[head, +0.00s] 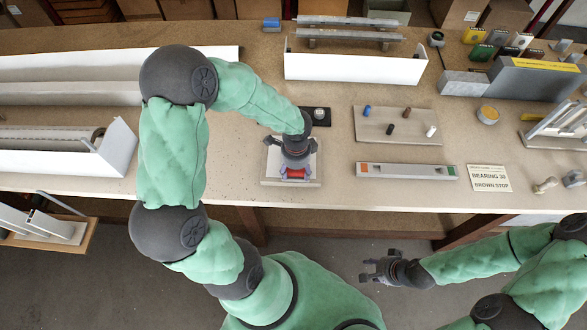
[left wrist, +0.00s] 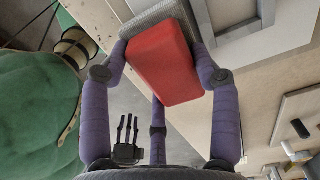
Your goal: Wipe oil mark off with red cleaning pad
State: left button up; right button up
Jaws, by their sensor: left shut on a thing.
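My left gripper (head: 296,172) is shut on the red cleaning pad (head: 295,174). In the left wrist view the pad (left wrist: 162,68) is a red block with a grey layer at its far end, between purple fingers. In the head view the pad is low over, or on, the front part of a pale square board (head: 270,180); I cannot tell whether it touches. I see no oil mark; the gripper and pad hide part of the board. My right gripper (head: 374,271) is open and empty, in front of the table edge.
A grey tray (head: 395,126) with several small pegs and a long grey bar (head: 405,171) lie to the right. A sign (head: 489,178) reads "BEARING 30 GROWN STOP", as far as legible. A white channel (head: 355,68) stands behind. A white profile (head: 60,155) lies left.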

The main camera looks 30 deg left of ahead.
pick_arm(q)
jog(key=shift+w+d+r, duration=0.1)
jog(key=shift+w+d, duration=0.8)
jog(key=shift+d, duration=0.25)
jog(key=shift+s+a, duration=0.45)
jog(key=shift+a, duration=0.2)
jog(key=shift+s+a, duration=0.4)
jog(key=shift+a, duration=0.2)
jog(key=shift+s+a, duration=0.1)
jog(key=shift+s+a+p, duration=0.2)
jog(key=shift+s+a, duration=0.15)
jog(key=shift+a, duration=0.25)
jog(key=shift+s+a+p, duration=0.15)
jog(key=shift+s+a, duration=0.15)
jog(key=shift+a, duration=0.25)
jog(key=shift+a, duration=0.1)
